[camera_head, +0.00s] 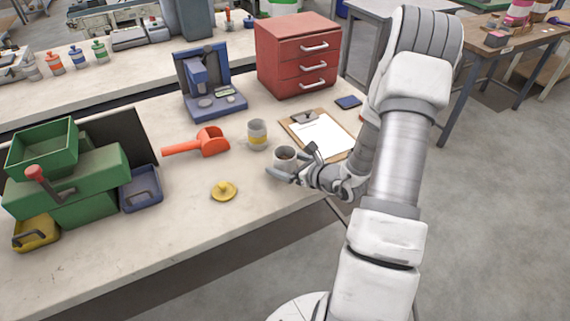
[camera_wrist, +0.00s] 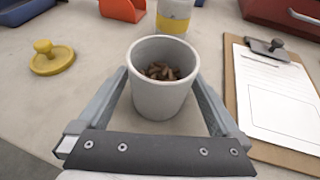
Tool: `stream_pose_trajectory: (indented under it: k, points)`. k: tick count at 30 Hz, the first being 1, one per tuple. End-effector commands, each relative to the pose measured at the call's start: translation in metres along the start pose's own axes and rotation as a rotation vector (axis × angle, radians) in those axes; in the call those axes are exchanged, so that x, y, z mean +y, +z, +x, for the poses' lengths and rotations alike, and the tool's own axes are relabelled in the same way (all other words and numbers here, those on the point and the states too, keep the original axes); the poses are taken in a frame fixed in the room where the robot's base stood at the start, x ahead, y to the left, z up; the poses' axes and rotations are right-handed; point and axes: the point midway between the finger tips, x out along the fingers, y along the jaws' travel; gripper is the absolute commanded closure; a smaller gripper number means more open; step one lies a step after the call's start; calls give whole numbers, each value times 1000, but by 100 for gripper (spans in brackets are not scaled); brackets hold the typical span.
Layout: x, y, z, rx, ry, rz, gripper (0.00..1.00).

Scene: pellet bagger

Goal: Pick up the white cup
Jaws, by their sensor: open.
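The white cup (camera_head: 284,157) stands upright on the workbench near its front edge. In the wrist view the white cup (camera_wrist: 161,90) holds brown pellets. My gripper (camera_head: 294,164) is low over the bench, with its fingers on either side of the cup. In the wrist view my gripper (camera_wrist: 160,98) is open, with one finger left and one right of the cup. Gaps show beside the lower cup wall; near the fingertips I cannot tell whether they touch it. The far side of the cup's base is hidden.
A white-and-yellow cup (camera_head: 257,134) stands just behind. A clipboard (camera_head: 317,135) lies to the right, a yellow lidded piece (camera_head: 224,191) to the left. An orange scoop (camera_head: 207,144), red drawer unit (camera_head: 297,53), blue machine (camera_head: 209,82) and green bagger (camera_head: 75,177) stand farther off.

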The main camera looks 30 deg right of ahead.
Motion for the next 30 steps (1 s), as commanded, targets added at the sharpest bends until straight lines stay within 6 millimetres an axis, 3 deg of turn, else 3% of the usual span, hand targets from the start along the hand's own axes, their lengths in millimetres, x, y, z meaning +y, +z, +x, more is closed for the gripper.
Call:
stream_pose_trajectory:
  k: [9,23,30]
  points:
    - [0,0,7,-1,0,0,0]
    - [0,0,6,0,0,0,83]
    - [0,1,6,-1,0,0,84]
